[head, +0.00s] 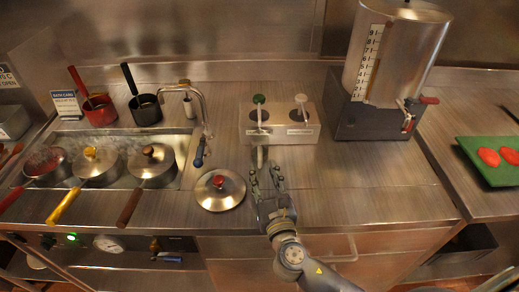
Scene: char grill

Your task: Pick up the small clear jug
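My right gripper (267,172) is over the steel counter, in front of the two-hole dispenser block. Its two fingers point away from me and stand apart, with no object clearly seen between them. A narrow pale upright piece (260,157) shows just beyond the fingertips, against the block's front; I cannot tell what it is. I cannot make out a small clear jug anywhere in the head view. My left gripper is not in view.
A round lid with a red knob (219,189) lies left of my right gripper. The dispenser block (306,132) and a large steel urn (398,50) stand behind. Counter to the right (370,190) is clear.

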